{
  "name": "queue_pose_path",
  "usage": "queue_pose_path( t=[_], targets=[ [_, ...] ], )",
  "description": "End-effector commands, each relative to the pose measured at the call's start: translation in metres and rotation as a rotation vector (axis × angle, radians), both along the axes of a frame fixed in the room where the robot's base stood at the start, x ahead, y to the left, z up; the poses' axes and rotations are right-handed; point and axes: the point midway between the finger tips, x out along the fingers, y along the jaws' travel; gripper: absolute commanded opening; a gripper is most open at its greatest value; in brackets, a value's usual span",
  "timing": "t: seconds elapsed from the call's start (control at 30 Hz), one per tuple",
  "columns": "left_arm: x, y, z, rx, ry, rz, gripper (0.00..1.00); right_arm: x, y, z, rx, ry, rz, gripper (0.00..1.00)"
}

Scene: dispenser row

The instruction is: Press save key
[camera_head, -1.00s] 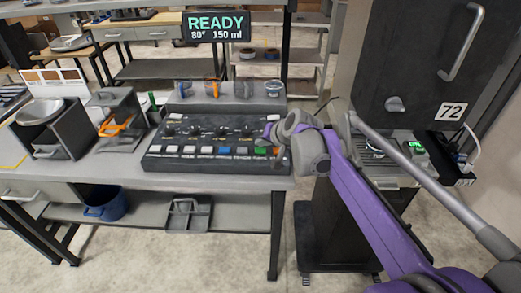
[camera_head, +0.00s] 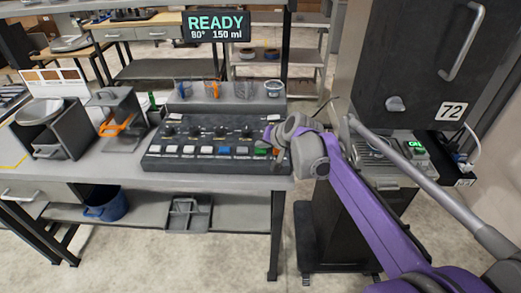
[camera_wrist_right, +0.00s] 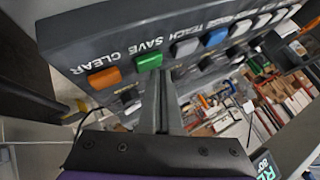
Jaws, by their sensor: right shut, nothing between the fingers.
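The save key is the green key (camera_head: 261,151) near the right end of the front row on the dark control panel (camera_head: 214,166). In the wrist view the green key (camera_wrist_right: 149,62) sits beside the printed word SAVE, with the orange CLEAR key (camera_wrist_right: 104,78) to its left. My right gripper (camera_head: 270,139) is over the panel's right end. In the wrist view its shut, empty fingertips (camera_wrist_right: 165,74) are just beside and below the green key; I cannot tell whether they touch it. My left gripper is not in view.
A sign (camera_head: 217,26) reads READY, 80°, 150 ml. Several cups stand on the ledge (camera_head: 226,103) behind the panel. A tall dark cabinet (camera_head: 405,70) numbered 72 is at right. Bench surface left of the panel's front is bare.

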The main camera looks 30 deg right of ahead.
Motion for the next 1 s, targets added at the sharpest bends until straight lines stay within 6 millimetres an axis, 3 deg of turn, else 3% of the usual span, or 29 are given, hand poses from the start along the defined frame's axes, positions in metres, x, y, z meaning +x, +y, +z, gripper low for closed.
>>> queue_pose_path(
  t=[1.0],
  targets=[
    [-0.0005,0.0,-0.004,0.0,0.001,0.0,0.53,0.0,0.0001,-0.0093,0.0,0.0,0.0,0.0]
  ],
)
